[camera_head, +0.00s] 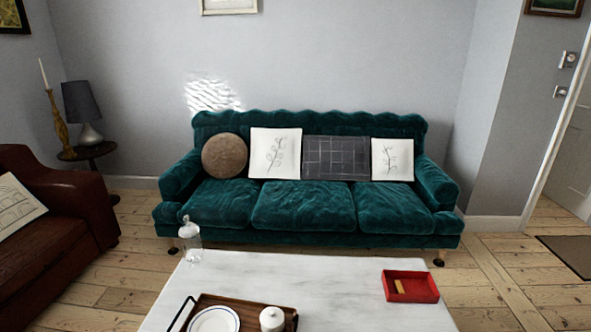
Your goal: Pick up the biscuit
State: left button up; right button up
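The biscuit (399,286) looks like a small tan stick. It lies inside a red tray (425,290) with raised sides, leaning toward the tray's left part. The tray sits on the right side of a white marble-like table (300,277). Neither of my grippers shows in the head view, so nothing is seen touching the biscuit or the tray.
A brown wooden tray (249,310) with dark handles holds a white plate (214,321) and a lidded white pot (272,318). A glass jar (190,240) stands at the table's back left corner. A green sofa (305,205) stands behind the table. Floor is open at the right.

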aim_at(399, 288)
jog(key=z, duration=2.75)
jog(key=i, duration=3.3)
jog(key=u, duration=3.25)
